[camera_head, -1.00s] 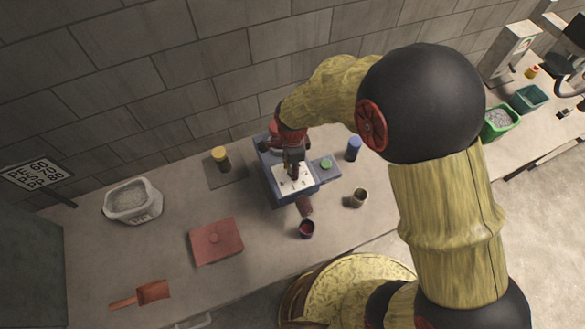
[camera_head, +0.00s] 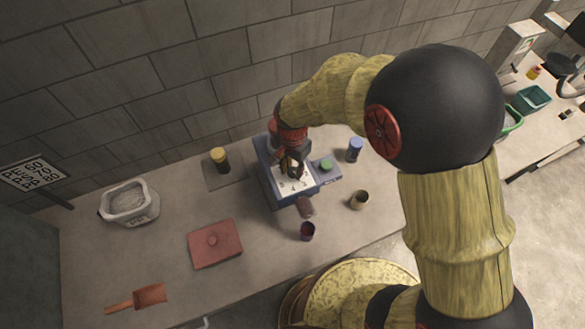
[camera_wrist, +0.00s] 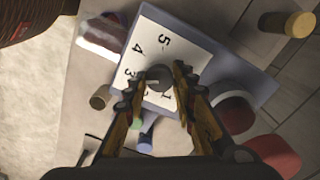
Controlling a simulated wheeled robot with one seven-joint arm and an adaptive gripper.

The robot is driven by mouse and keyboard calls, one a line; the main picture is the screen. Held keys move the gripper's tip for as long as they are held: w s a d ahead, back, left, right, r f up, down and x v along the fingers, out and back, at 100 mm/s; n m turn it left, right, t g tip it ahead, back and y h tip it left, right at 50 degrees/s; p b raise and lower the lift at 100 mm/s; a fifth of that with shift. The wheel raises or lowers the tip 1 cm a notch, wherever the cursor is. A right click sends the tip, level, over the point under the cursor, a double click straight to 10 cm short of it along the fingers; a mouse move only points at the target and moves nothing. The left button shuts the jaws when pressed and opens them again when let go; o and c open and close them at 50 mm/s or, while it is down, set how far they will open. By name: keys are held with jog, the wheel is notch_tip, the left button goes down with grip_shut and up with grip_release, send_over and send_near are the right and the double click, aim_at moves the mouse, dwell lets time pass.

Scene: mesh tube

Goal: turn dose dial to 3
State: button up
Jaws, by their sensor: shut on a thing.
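The dose dial is a dark round knob (camera_wrist: 159,77) on a white plate (camera_wrist: 172,38) with printed numbers; 5, 4, 3 and 1 can be read in the wrist view. The plate also shows in the head view (camera_head: 284,188), on top of a blue box (camera_head: 266,172). My gripper (camera_wrist: 157,80) is over the plate with its two toothed fingers on either side of the knob, shut on it. In the head view my gripper (camera_head: 293,172) points down at the plate and hides the knob. I cannot tell which number the knob points to.
Around the box stand a yellow-capped jar (camera_head: 219,158), a blue bottle (camera_head: 354,149), a green button (camera_head: 326,165) and small cups (camera_head: 359,199) (camera_head: 307,231). The wall is close behind.

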aim_at(292, 171)
dwell(0.4)
jog(key=o, duration=1.2)
jog(key=shift+c, duration=0.2)
notch_tip(292, 171, up, 12)
